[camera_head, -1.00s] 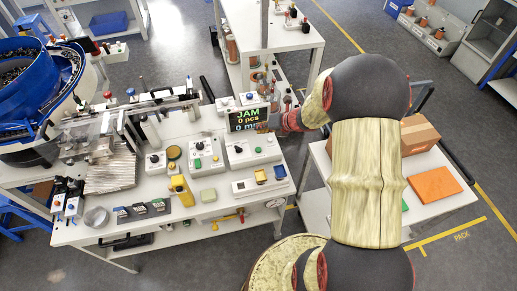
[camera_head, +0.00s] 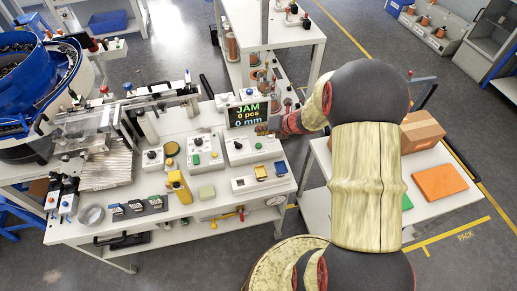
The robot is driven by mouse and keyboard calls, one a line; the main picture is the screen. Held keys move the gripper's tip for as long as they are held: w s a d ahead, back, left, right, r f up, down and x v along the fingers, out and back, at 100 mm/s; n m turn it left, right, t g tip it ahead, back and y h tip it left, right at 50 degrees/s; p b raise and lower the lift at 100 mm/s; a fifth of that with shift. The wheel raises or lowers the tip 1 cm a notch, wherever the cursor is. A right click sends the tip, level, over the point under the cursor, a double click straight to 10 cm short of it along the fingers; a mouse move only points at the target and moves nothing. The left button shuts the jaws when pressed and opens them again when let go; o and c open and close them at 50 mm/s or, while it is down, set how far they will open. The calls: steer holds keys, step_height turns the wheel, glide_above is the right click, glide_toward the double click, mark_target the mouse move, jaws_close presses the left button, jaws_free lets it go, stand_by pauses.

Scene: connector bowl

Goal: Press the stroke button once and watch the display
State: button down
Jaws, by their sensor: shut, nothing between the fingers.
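A dark display (camera_head: 247,113) stands at the back right of the white workbench. It reads "JAM", "0 pcs" and "0 mm" in pale green and white. In front of it are a white control box with a black knob (camera_head: 252,148) and a white box with small coloured buttons (camera_head: 204,155). Another knob box (camera_head: 152,159) stands further left. I cannot tell which button is the stroke button. My gripper (camera_head: 264,129) is shut and small in view, just right of and below the display, above the bench's back right part. My forearm hides part of the area behind it.
A blue bowl feeder (camera_head: 35,80) and a metal track fill the left. A yellow device (camera_head: 179,187), a sponge-like block (camera_head: 207,192) and a round dish (camera_head: 91,215) lie near the front. A cart at right carries a cardboard box (camera_head: 421,131) and an orange sheet (camera_head: 440,182).

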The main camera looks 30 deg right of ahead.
mark_target(260, 144)
steer(key=shift+f+b, duration=1.55)
steer(key=shift+f, duration=0.8)
steer(key=shift+f, duration=0.15)
steer(key=shift+f+b, duration=0.3)
steer(key=shift+f+b, duration=0.35)
steer(key=shift+f, duration=0.15)
steer(key=shift+r, duration=0.1)
stand_by(0.4)
steer(key=shift+r+p, duration=0.85)
steer(key=shift+p, duration=0.05)
step_height(260, 144, up, 5)
steer(key=p, duration=0.4)
steer(key=shift+r+p, duration=0.1)
steer(key=shift+p, duration=0.25)
